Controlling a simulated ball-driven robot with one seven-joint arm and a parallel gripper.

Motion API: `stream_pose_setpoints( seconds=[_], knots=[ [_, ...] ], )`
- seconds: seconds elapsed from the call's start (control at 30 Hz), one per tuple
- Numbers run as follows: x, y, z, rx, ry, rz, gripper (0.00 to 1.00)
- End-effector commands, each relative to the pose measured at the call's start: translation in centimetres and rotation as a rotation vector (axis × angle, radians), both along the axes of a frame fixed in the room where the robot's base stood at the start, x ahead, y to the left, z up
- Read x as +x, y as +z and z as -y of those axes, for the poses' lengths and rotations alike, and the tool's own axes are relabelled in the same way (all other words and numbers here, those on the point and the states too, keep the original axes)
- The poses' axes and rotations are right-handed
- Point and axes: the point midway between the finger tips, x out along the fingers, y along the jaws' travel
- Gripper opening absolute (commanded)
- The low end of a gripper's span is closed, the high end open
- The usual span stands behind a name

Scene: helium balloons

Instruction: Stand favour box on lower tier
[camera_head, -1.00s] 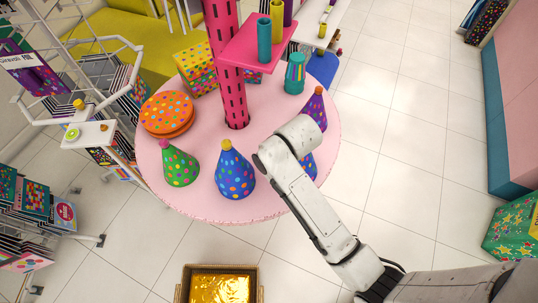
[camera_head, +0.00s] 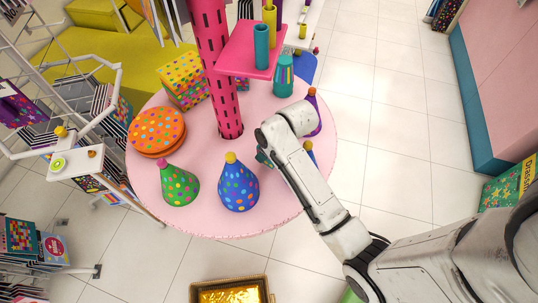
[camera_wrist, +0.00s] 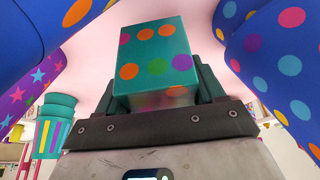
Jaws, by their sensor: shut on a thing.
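The favour box (camera_wrist: 155,60), teal with orange, purple and green dots, sits between the dark fingers of my gripper (camera_wrist: 157,88) in the wrist view. The gripper is shut on it. In the head view my wrist hides most of the gripper; a small teal patch (camera_head: 263,157) shows just left of it, over the round pink table (camera_head: 200,225). A pink shelf (camera_head: 232,62) on the slotted pink column (camera_head: 212,65) carries upright tubes. I cannot tell whether the box touches any surface, nor which surface is the lower tier.
A blue dotted hat (camera_head: 238,187) and a green one (camera_head: 178,187) stand left of my arm. A purple hat (camera_head: 314,115) and part of another blue hat stand right. Teal cups (camera_head: 284,75), an orange stack (camera_head: 157,130) and a yellow dotted box (camera_head: 183,80) are farther back.

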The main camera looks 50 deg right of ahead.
Motion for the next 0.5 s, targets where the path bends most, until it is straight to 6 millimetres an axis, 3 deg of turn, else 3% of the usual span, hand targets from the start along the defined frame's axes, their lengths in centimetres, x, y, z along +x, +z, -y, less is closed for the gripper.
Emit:
stream_pose_setpoints(
  seconds=[0.3,0.5],
  knots=[
    [-0.1,-3.7,0.0,0.0,0.0,-0.002,0.29],
    [0.0,-4.0,0.0,0.0,0.0,0.001,0.29]
  ],
)
